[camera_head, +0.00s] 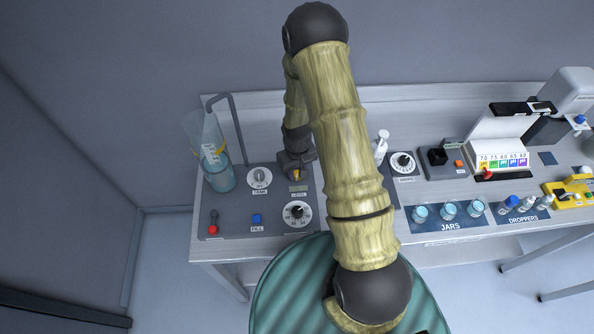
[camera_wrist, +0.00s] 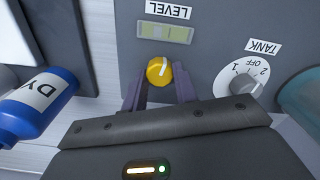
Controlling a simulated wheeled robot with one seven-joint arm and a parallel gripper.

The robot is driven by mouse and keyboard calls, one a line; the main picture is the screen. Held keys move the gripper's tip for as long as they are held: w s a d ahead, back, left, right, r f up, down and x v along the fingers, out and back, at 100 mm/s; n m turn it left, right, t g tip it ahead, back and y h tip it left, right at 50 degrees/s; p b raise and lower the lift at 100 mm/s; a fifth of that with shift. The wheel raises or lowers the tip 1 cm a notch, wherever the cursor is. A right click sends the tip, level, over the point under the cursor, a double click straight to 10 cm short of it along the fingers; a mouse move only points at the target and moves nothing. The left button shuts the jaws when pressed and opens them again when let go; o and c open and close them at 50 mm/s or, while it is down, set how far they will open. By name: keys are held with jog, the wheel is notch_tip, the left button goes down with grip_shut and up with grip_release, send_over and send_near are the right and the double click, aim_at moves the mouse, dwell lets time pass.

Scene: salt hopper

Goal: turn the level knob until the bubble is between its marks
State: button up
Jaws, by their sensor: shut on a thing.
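The yellow level knob (camera_wrist: 159,70) with a white pointer line is between the fingers of my gripper (camera_wrist: 160,88) in the wrist view. My gripper is shut on it. The knob also shows as a small yellow spot in the head view (camera_head: 297,175), under my gripper (camera_head: 296,170). The pale green level vial (camera_wrist: 165,32) lies between the knob and the LEVEL label (camera_wrist: 167,9). The vial is too small and faint for me to tell where its bubble sits against the marks.
The TANK knob (camera_wrist: 239,86) is right of my gripper in the wrist view. A blue bottle (camera_wrist: 37,105) is at the left. In the head view, a clear water cylinder (camera_head: 212,160), a red-tipped lever (camera_head: 213,226), a blue FILL button (camera_head: 256,218) and a dial (camera_head: 297,213) surround the knob.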

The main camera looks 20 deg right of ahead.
aim_at(297, 173)
jog(key=o, duration=1)
jog(key=shift+c, duration=0.2)
jog(key=shift+r, duration=0.15)
notch_tip(297, 173, up, 17)
jog(key=b, duration=0.4)
jog(key=s+r+m+t, duration=0.1)
jog(key=s+r, duration=0.3)
jog(key=s, duration=0.9)
jog(key=shift+m+t+b, duration=0.3)
jog(key=shift+m+t, duration=0.1)
jog(key=shift+t, duration=0.4)
jog(key=shift+r, duration=0.1)
